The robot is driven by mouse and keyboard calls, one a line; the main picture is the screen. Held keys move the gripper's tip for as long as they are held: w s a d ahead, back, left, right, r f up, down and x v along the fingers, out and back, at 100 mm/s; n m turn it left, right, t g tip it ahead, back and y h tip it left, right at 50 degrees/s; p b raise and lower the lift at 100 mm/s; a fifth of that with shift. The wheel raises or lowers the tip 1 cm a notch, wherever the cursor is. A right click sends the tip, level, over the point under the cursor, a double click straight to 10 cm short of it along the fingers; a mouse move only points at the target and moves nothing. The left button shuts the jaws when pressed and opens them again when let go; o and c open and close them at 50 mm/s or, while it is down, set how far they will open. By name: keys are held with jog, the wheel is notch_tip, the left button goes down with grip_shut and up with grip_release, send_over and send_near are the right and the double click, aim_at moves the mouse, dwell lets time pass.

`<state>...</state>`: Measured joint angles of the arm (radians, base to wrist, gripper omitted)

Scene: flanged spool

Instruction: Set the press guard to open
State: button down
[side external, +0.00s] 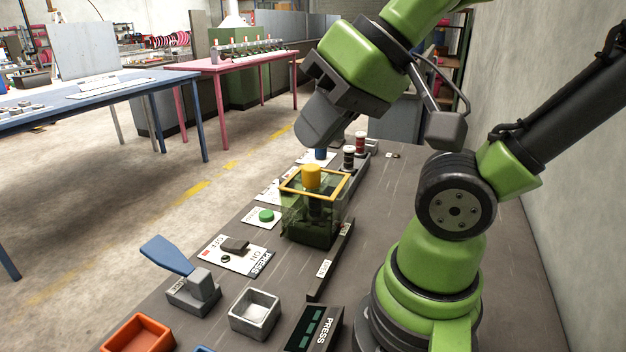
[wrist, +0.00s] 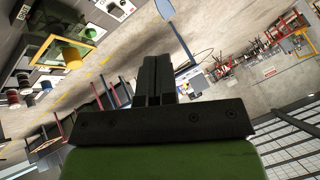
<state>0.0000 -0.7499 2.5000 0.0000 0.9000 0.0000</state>
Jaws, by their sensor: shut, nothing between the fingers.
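The press guard, a clear box with a yellow rim (side external: 310,194), stands around the green press (side external: 318,232) with its yellow top knob (side external: 311,177). A dark rail (side external: 332,262) with small labels runs beside it; I cannot read them clearly. Whether the guard is open or closed is hard to tell. My gripper (side external: 318,130) is above and just behind the press, tilted down to the left, apart from the guard. In the wrist view my gripper (wrist: 155,68) is shut and empty, and the guard's yellow rim (wrist: 41,50) shows at upper left.
A blue-handled lever (side external: 168,255), a grey tray (side external: 255,314), an orange tray (side external: 138,338) and an ON/OFF switch plate (side external: 236,255) lie toward the front. A green button (side external: 266,215) is left of the press. Spools (side external: 349,158) stand behind it.

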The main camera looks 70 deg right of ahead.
jog(key=c, duration=1.8)
grip_release()
jog(key=shift+c, duration=0.2)
jog(key=o, duration=0.4)
jog(key=shift+w, duration=0.1)
jog(key=o, duration=0.7)
jog(key=shift+w+d+r+m+g+h, duration=0.15)
jog(key=shift+w+d+m+g+h, duration=0.3)
jog(key=shift+w+d+m, duration=0.4)
jog(key=shift+o, duration=0.4)
jog(key=w+d+f+m+g+h, duration=0.1)
jog(key=w+d+m+g, duration=0.1)
jog(key=w+d+m, duration=0.2)
jog(key=w+d, duration=0.1)
jog(key=d, duration=0.2)
jog(key=shift+w+g, duration=0.3)
jog(key=shift+g, duration=0.05)
jog(key=m+g, duration=0.3)
jog(key=m, duration=0.2)
send_over(311, 167)
notch_tip(311, 167, down, 6)
jog(key=shift+a, duration=0.15)
jog(key=shift+d+f+g, duration=0.2)
jog(key=shift+d+g, duration=0.05)
jog(key=shift+g, duration=0.05)
notch_tip(311, 167, down, 10)
jog(key=shift+r, duration=0.1)
